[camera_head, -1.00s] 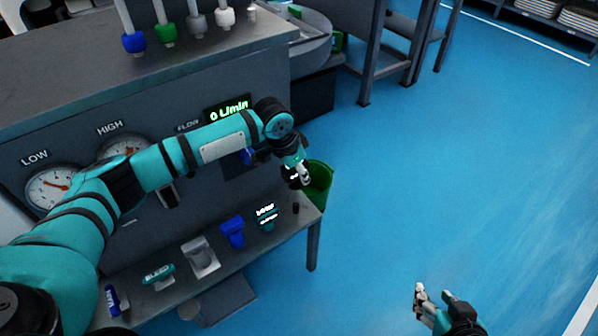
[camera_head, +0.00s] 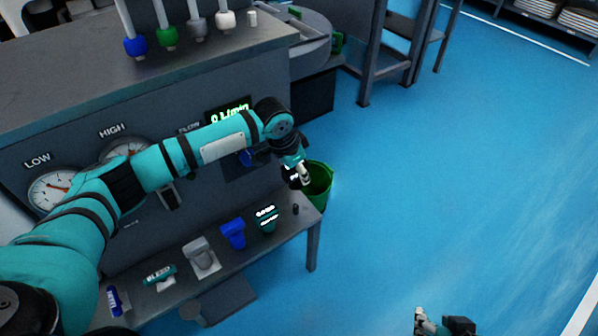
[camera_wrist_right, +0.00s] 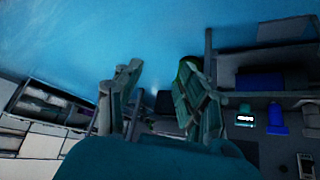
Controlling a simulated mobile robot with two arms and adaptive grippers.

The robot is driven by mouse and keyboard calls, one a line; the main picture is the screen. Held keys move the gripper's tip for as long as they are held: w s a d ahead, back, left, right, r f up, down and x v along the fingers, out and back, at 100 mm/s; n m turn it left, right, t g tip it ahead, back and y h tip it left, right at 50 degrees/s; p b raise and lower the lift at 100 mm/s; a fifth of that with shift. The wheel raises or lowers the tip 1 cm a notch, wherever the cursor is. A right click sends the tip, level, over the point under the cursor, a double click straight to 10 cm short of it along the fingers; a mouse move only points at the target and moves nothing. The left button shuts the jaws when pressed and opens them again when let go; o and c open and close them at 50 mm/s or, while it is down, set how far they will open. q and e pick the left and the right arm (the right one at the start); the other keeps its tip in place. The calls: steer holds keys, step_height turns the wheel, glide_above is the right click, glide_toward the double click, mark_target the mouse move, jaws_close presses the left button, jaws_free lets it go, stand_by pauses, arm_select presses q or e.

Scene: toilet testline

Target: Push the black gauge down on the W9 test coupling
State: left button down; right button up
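A small black piece (camera_head: 296,209) stands at the right end of the low bench; I cannot tell whether it is the black gauge. Beside it is a dark teal device with a lit display (camera_head: 266,218). No W9 label is readable, so I cannot identify the coupling. My left gripper (camera_head: 299,176) is above the bench's right end, in front of a green bin; its fingers are too small to read. My right gripper (camera_head: 442,323) is low over the floor, well right of the bench, partly cut off. In the right wrist view its fingers (camera_wrist_right: 158,100) are apart and empty.
The bench (camera_head: 275,262) also holds a blue part (camera_head: 233,233), a grey part (camera_head: 200,253) and a BLEED item (camera_head: 160,275). The panel has dials (camera_head: 52,190) and a lit flow display (camera_head: 228,112). The green bin (camera_head: 318,183) stands by the bench. Blue floor is clear to the right.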

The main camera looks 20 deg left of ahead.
arm_select(q)
steer(key=shift+r, duration=0.2)
steer(key=shift+r+p, duration=1.25)
steer(key=shift+p, duration=0.6)
arm_select(e)
steer(key=s+d+f+g, duration=0.1)
steer(key=s+g, duration=0.2)
steer(key=s, duration=0.2)
steer(key=shift+s+d+g+h, duration=0.4)
